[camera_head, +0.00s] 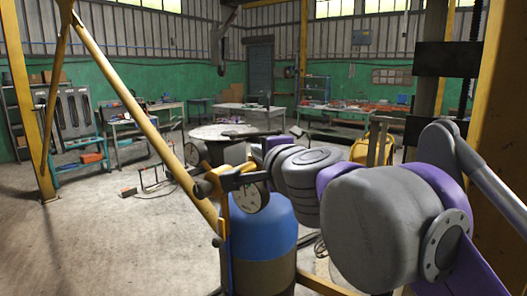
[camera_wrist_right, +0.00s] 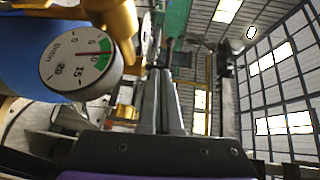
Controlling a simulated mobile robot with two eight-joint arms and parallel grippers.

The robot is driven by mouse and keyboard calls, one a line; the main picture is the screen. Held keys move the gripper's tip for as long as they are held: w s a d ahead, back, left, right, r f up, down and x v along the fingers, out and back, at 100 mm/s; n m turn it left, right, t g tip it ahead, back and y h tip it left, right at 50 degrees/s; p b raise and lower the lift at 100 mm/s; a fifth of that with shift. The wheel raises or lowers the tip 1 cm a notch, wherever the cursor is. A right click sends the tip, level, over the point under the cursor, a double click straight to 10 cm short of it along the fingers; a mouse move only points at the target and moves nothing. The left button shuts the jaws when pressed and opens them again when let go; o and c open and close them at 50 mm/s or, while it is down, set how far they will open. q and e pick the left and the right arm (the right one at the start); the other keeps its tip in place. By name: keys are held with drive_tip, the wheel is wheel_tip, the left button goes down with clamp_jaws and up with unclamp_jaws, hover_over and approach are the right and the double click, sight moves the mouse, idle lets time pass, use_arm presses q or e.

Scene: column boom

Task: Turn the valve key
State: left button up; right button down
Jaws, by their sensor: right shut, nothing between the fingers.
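A blue gas cylinder (camera_head: 262,240) stands upright in front of me, with a round white dial gauge (camera_head: 250,197) at its top. The gauge (camera_wrist_right: 80,60) also fills the upper left of the right wrist view, with brass-coloured fittings (camera_wrist_right: 112,18) beside it. I cannot pick out the valve key for certain among the dark parts at the cylinder top. My right gripper (camera_wrist_right: 160,78) is shut and empty, its grey fingers to the right of the gauge. My left gripper is not in view.
A yellow frame with a slanting bar (camera_head: 140,110) crosses the left side. A round table (camera_head: 215,131) stands behind the cylinder. Workbenches (camera_head: 240,115) line the far green walls. The floor (camera_head: 95,245) at the left front is clear.

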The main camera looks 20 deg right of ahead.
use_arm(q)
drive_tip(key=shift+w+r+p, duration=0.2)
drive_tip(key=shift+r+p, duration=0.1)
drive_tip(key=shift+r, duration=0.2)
use_arm(e)
drive_tip(key=w, duration=0.9)
drive_tip(key=shift+a+r, duration=0.1)
drive_tip(key=shift+a, duration=0.05)
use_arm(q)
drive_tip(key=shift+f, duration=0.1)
use_arm(e)
drive_tip(key=shift+a, duration=0.1)
